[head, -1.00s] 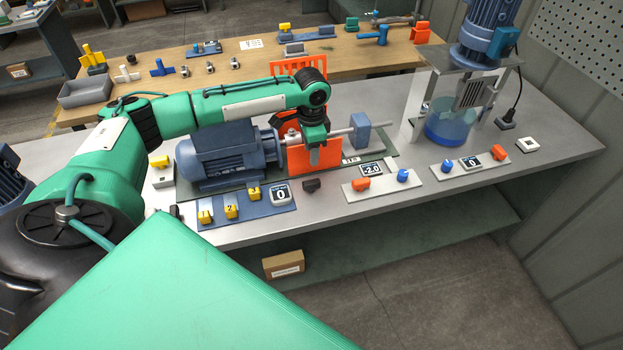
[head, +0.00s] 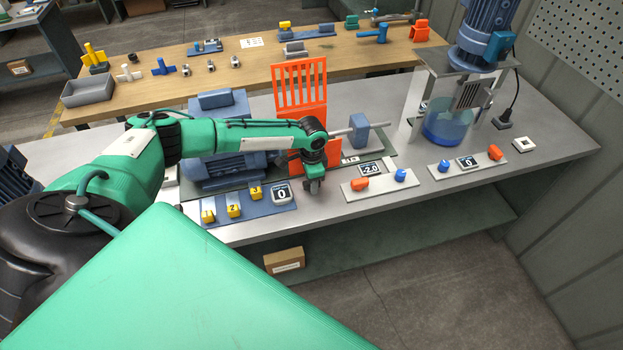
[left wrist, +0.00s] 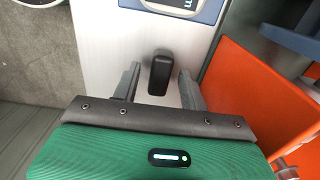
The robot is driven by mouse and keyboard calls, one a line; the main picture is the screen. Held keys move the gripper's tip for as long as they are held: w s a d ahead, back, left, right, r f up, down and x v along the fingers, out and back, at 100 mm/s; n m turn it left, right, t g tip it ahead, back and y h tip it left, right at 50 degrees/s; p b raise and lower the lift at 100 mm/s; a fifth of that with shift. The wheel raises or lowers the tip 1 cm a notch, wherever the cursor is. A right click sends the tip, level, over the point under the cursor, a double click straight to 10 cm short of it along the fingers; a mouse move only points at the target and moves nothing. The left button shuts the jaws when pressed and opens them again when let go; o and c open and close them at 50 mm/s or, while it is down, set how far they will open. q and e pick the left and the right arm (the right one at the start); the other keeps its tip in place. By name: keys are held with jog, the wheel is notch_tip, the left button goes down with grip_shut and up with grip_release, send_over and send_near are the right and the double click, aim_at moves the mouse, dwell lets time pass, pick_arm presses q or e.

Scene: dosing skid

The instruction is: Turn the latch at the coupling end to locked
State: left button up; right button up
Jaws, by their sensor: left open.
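The latch (left wrist: 160,73) shows in the left wrist view as a small black block on the grey bench top. It lies between the two fingers of my left gripper (left wrist: 158,82), which are apart, with a gap visible on each side of it. In the head view my left gripper (head: 314,187) points down at the bench's front part, in front of the orange guard, and hides the latch. The orange slotted guard (head: 318,98) stands upright behind my gripper, by the motor's shaft. It also fills the right of the left wrist view (left wrist: 248,90). My right gripper is not in view.
The blue motor (head: 228,170) lies behind my forearm. A panel with yellow switches (head: 233,211) and a display (head: 283,193) is left of my gripper. A pale panel with orange and blue knobs (head: 382,186) is close on its right. The bench's front edge is near.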

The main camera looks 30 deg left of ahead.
pick_arm(q)
grip_shut()
jog(key=shift+m, duration=0.4)
jog(key=m, duration=0.2)
jog(key=shift+m, duration=0.4)
jog(key=m, duration=1)
jog(key=shift+m+b, duration=0.4)
jog(key=shift+m, duration=1.8)
